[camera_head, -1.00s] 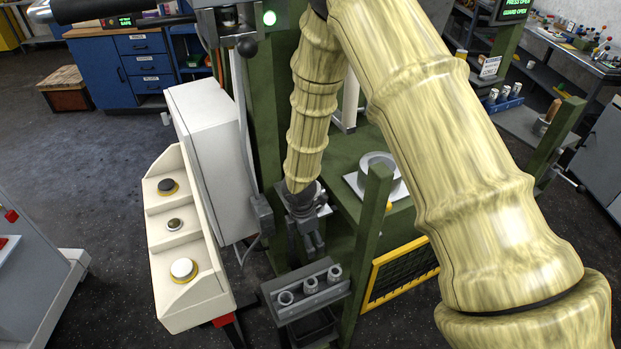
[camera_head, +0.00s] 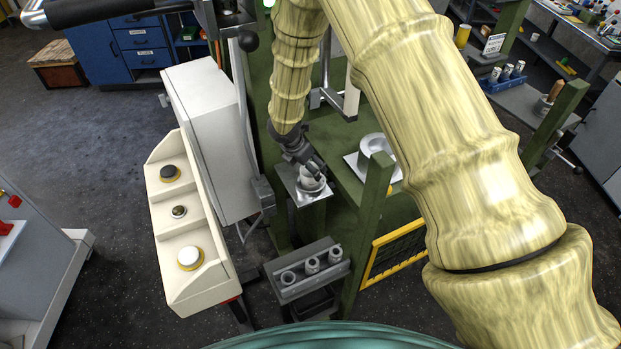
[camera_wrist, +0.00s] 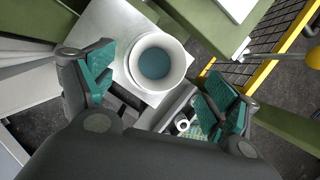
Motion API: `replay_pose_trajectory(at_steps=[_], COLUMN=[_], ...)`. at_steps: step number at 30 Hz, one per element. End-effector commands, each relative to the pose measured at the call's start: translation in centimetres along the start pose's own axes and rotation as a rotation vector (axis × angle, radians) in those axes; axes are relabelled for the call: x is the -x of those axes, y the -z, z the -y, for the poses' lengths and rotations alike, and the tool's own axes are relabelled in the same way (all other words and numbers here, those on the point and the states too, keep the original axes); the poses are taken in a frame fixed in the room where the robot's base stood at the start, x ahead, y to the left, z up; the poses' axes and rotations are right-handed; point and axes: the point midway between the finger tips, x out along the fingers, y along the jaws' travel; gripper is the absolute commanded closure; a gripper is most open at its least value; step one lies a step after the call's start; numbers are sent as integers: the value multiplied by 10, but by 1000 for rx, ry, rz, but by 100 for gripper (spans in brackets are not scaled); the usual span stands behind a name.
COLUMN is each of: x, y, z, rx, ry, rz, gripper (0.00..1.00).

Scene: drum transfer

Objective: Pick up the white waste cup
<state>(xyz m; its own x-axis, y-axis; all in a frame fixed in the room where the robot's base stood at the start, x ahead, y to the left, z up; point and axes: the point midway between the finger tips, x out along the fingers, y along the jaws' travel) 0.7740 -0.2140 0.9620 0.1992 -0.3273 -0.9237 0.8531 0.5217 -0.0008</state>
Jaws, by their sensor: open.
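The white waste cup (camera_wrist: 137,61) stands upright on a square light plate (camera_wrist: 101,32) in the wrist view, and I look down into its grey-blue inside. My gripper (camera_wrist: 158,88) is open, with its two teal-padded fingers apart. The cup is ahead of the gap between the fingers, a little left of its middle, and I cannot tell whether either finger touches it. In the head view the cup (camera_head: 311,184) is partly hidden by my gripper (camera_head: 312,168), which reaches down to it from the upper left.
A grey holder (camera_head: 318,285) with several cylinders stands below the plate. A white panel with round buttons (camera_head: 180,212) is at left. Green posts (camera_head: 366,232) and a yellow-framed mesh (camera_head: 397,249) are at right. Another pale round piece (camera_head: 374,146) sits behind.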

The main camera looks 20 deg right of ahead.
Motion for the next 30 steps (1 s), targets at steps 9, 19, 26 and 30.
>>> replay_pose_trajectory(at_steps=[9,19,26,30], x=[-11,-39,-53,-55], y=[1,1,2,2], z=[-2,-3,-4,-3], rx=[3,3,2,3], ry=[0,0,-2,-2], rz=[-2,-1,-1,-1], gripper=[12,12,12,12])
